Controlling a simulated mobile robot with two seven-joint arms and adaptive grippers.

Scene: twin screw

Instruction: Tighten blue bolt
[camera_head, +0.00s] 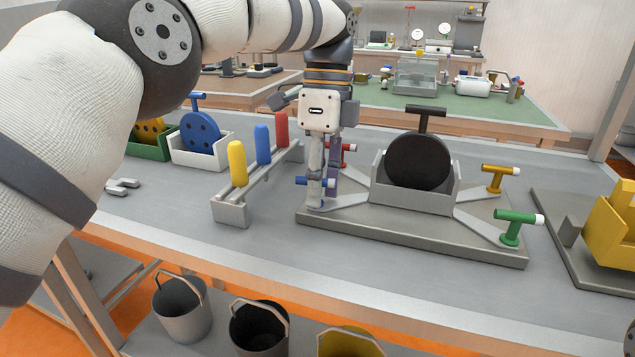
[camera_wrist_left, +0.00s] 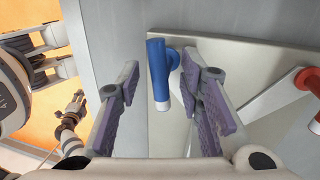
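The blue bolt (camera_head: 315,182) is a blue T-handle with a white end, at the near left corner of a grey base plate (camera_head: 420,235). My left gripper (camera_head: 323,195) is over it, fingers pointing down. In the left wrist view the blue bolt (camera_wrist_left: 158,75) shows between and beyond the two open fingers of my left gripper (camera_wrist_left: 165,105), with clear gaps on both sides. Whether the fingers reach its height is unclear. Robot parts of mine show at the left edge of the left wrist view; I cannot clearly make out my right gripper there.
The plate also bears a red bolt (camera_head: 348,148), a yellow bolt (camera_head: 498,178), a green bolt (camera_head: 518,225) and a black disc (camera_head: 418,162) in a grey holder. A rack with yellow, blue and red pegs (camera_head: 263,145) stands close left of the gripper. Buckets (camera_head: 183,310) sit below.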

